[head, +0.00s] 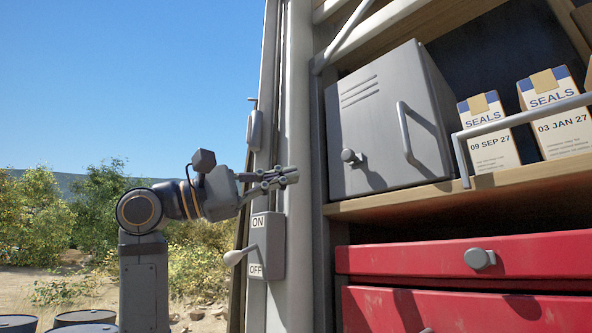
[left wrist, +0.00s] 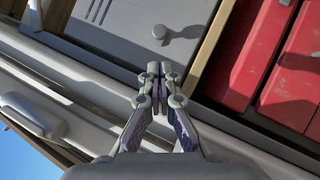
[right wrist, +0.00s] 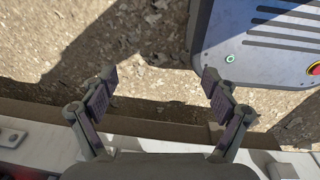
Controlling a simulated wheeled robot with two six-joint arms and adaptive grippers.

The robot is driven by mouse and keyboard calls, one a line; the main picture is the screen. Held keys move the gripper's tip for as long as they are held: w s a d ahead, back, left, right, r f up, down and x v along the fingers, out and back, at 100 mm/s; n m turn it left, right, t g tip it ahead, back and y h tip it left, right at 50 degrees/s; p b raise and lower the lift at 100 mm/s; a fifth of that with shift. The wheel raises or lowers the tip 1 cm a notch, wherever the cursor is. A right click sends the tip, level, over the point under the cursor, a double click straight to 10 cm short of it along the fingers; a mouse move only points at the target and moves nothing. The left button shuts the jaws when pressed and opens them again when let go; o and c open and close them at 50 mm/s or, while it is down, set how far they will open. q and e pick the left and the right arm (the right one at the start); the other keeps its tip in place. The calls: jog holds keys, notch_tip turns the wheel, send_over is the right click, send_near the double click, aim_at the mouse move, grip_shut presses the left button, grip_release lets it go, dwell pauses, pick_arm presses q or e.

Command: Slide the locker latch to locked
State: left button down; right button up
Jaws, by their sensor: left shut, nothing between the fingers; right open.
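A grey locker (head: 385,125) stands on a wooden shelf, its door closed, with vent slots and a bar handle (head: 405,132). The round latch knob (head: 351,156) is low on the left part of its door; in the left wrist view the knob (left wrist: 160,32) shows ahead of the fingertips. My left gripper (head: 290,174) is shut and empty, left of the locker and apart from the knob, in front of the pale upright post. The left wrist view shows its closed fingers (left wrist: 160,72). My right gripper (right wrist: 158,78) is open and empty above gravelly ground.
A lever switch marked ON and OFF (head: 265,245) is on the post just below my left gripper. Red drawers (head: 460,258) are below the shelf. SEALS boxes (head: 489,135) stand right of the locker behind a grey rail (head: 530,117).

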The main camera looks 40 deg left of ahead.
aim_at(348, 159)
pick_arm(q)
jog(key=p+x, duration=0.3)
jog(key=x, duration=0.5)
jog(key=shift+d, duration=0.15)
pick_arm(e)
jog(key=r, duration=0.1)
jog(key=w+d+r, duration=0.1)
jog(key=r, duration=0.2)
jog(key=shift+w+d+r, duration=0.15)
jog(key=shift+w, duration=0.15)
pick_arm(q)
jog(key=shift+r, duration=0.15)
jog(key=d+p, duration=0.1)
jog(key=d, duration=0.4)
jog(key=shift+s, duration=0.15)
jog(key=shift+a, duration=0.1)
pick_arm(e)
jog(key=shift+a+r, duration=0.3)
pick_arm(q)
jog(key=shift+a, duration=0.25)
